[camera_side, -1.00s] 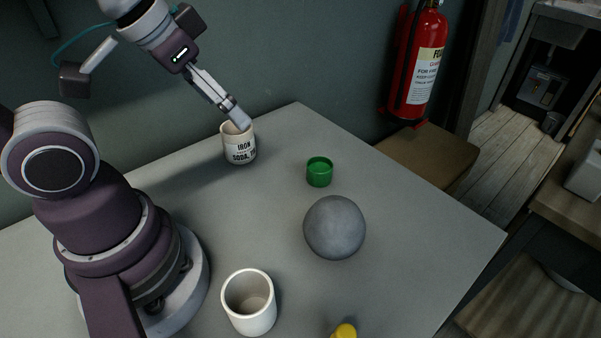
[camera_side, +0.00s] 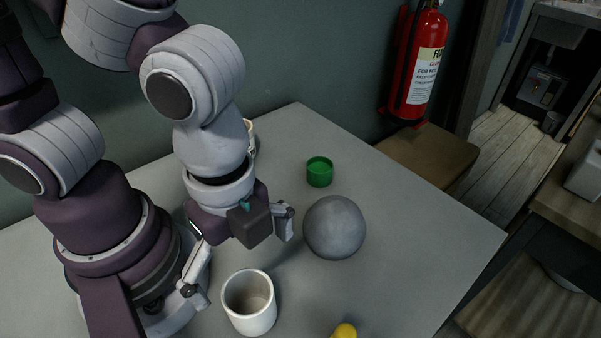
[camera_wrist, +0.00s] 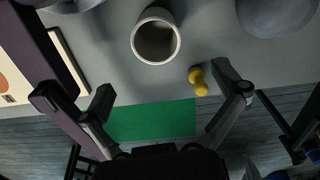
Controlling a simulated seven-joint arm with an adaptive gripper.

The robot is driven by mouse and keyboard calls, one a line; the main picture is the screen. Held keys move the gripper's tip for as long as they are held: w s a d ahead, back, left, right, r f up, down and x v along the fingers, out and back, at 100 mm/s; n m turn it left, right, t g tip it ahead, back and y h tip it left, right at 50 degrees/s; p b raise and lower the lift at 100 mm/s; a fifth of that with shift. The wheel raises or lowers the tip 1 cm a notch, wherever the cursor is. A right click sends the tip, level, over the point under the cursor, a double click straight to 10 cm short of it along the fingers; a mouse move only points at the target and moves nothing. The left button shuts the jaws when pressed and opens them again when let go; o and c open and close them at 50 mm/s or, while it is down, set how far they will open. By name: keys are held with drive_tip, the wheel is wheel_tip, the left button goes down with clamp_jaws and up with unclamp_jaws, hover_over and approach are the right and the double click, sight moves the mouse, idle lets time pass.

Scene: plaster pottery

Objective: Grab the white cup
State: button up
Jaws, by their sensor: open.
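The plain white cup (camera_side: 250,304) stands upright on the table near the front in the side view. In the wrist view the white cup (camera_wrist: 156,37) is at the top centre, mouth facing the camera, and looks empty. My gripper (camera_side: 236,256) is above and just behind the cup, pointing down, with its fingers spread wide. In the wrist view my gripper (camera_wrist: 170,95) is open with nothing between its fingers, and the cup lies beyond the fingertips, apart from them.
A grey ball (camera_side: 334,227) is right of my gripper. A green cup (camera_side: 319,172) stands behind the ball. A yellow object (camera_side: 343,331) lies at the front edge, right of the white cup. A lettered mug (camera_side: 251,138) is mostly hidden behind my arm. The table's right side is clear.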

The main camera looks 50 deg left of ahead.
sight(251, 304)
drive_tip(key=f, duration=1)
drive_tip(key=shift+s+a+f, duration=0.15)
drive_tip(key=shift+s+a, duration=0.05)
drive_tip(key=shift+a, duration=0.15)
